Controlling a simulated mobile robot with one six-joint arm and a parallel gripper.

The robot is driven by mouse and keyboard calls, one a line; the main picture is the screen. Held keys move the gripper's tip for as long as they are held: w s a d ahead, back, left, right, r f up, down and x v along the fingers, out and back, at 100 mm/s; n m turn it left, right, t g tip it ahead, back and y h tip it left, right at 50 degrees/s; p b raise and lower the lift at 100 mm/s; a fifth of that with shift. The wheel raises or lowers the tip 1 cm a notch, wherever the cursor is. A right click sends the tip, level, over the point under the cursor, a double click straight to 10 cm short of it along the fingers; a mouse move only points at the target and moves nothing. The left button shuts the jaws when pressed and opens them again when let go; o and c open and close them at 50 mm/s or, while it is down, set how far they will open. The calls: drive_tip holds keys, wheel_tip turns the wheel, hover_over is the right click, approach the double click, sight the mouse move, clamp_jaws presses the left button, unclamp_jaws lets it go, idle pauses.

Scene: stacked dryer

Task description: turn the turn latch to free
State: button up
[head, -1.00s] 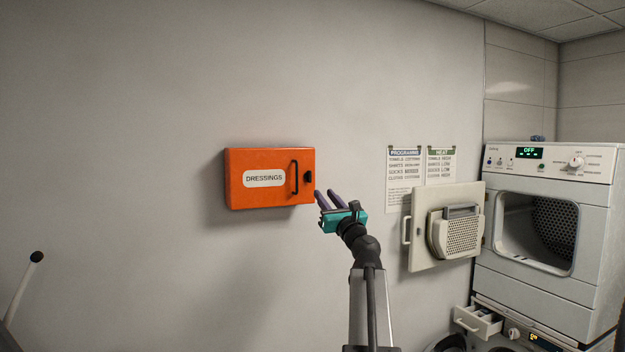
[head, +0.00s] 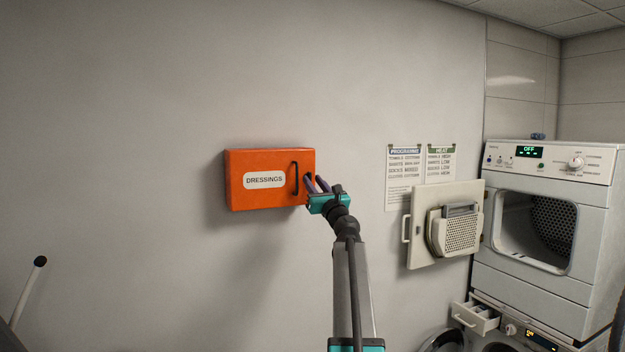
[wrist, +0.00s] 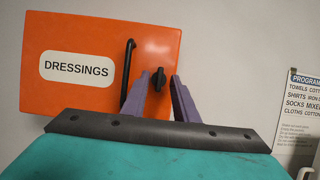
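An orange cabinet (head: 240,190) labelled DRESSINGS hangs on the wall, with a black vertical handle (head: 294,178). In the wrist view the orange cabinet (wrist: 85,95) fills the upper left, with the handle (wrist: 127,75) left of the latch. The black turn latch (wrist: 158,78) stands at the cabinet's right side, its knob roughly upright. My gripper (head: 316,184) is at the cabinet's right edge. In the wrist view the purple fingers of my gripper (wrist: 160,98) are apart, one on each side of the latch. I cannot tell whether they touch it. In the head view the fingers hide the latch.
A white dryer (head: 545,240) with its door (head: 420,230) swung open stands at the right. A small drawer (head: 474,318) sticks out below it. Printed sheets (head: 404,180) hang on the wall between cabinet and dryer. The wall left of the cabinet is bare.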

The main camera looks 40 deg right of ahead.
drive_tip(key=shift+w+d+r, duration=0.15)
drive_tip(key=shift+w, duration=0.35)
clamp_jaws()
